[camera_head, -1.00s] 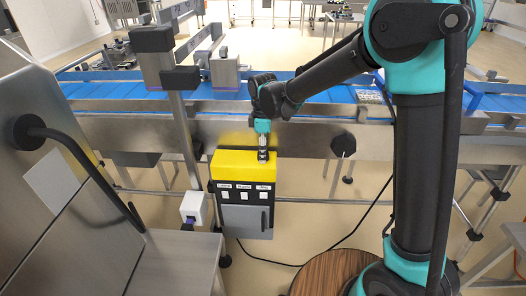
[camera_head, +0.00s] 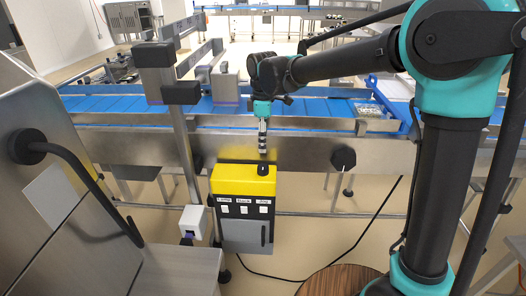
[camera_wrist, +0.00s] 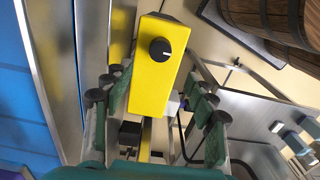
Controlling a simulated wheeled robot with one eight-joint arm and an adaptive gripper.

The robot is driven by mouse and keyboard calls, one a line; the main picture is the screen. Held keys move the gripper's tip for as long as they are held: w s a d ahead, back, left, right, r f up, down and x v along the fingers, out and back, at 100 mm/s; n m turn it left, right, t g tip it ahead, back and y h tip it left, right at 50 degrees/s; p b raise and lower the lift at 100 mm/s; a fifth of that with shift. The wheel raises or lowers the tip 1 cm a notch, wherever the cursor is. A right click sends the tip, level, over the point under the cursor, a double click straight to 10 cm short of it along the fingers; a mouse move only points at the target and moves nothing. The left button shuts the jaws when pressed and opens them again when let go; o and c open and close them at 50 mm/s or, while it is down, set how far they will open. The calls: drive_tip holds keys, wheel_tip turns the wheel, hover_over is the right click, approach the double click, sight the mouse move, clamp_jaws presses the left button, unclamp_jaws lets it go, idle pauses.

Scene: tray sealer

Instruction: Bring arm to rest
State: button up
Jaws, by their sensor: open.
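My gripper (camera_head: 263,150) points down just above the yellow-topped control box (camera_head: 236,184) on the side of the conveyor. In the head view its fingers look close to the black knob (camera_head: 263,170) on the box's top; a small gap seems to show. In the wrist view my gripper (camera_wrist: 154,82) has its fingers spread wide on both sides of the yellow top, with nothing between the tips. The knob (camera_wrist: 160,49) is uncovered there, with a white pointer line. My arm reaches in from the right, its forearm above the conveyor.
The blue conveyor (camera_head: 330,106) runs across behind the box. A metal post (camera_head: 183,130) with black blocks stands left of my gripper. A steel machine with a black handle (camera_head: 75,165) fills the left. A clear packed tray (camera_head: 368,110) lies on the belt at right. A cable crosses the floor.

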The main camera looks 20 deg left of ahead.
drive_tip(key=shift+r, duration=0.6)
drive_tip(key=shift+d, duration=0.15)
drive_tip(key=d+f+m+t, duration=0.1)
drive_tip(key=d+f+m, duration=0.3)
drive_tip(key=d, duration=0.8)
drive_tip(key=d+f+m+t, duration=0.1)
drive_tip(key=d+f+m, duration=0.1)
drive_tip(key=d+m, duration=0.65)
drive_tip(key=s+d+f+m, duration=0.2)
drive_tip(key=s+d, duration=0.1)
drive_tip(key=d, duration=0.4)
drive_tip(key=s+d+f+m+t, duration=0.1)
drive_tip(key=s+d+f, duration=0.2)
drive_tip(key=d, duration=0.4)
drive_tip(key=shift+d+f+m+y, duration=0.15)
drive_tip(key=shift+d+m+y, duration=0.1)
drive_tip(key=shift+m+y, duration=0.1)
drive_tip(key=s+d+f+m, duration=0.1)
drive_tip(key=s+d, duration=0.1)
drive_tip(key=s+d+f+m, duration=0.1)
drive_tip(key=s+d+m, duration=0.1)
drive_tip(key=s+d+f+m+t, duration=0.1)
drive_tip(key=s+d+f, duration=0.1)
drive_tip(key=shift+f+m, duration=0.1)
drive_tip(key=shift+m, duration=0.2)
drive_tip(key=shift+c, duration=0.3)
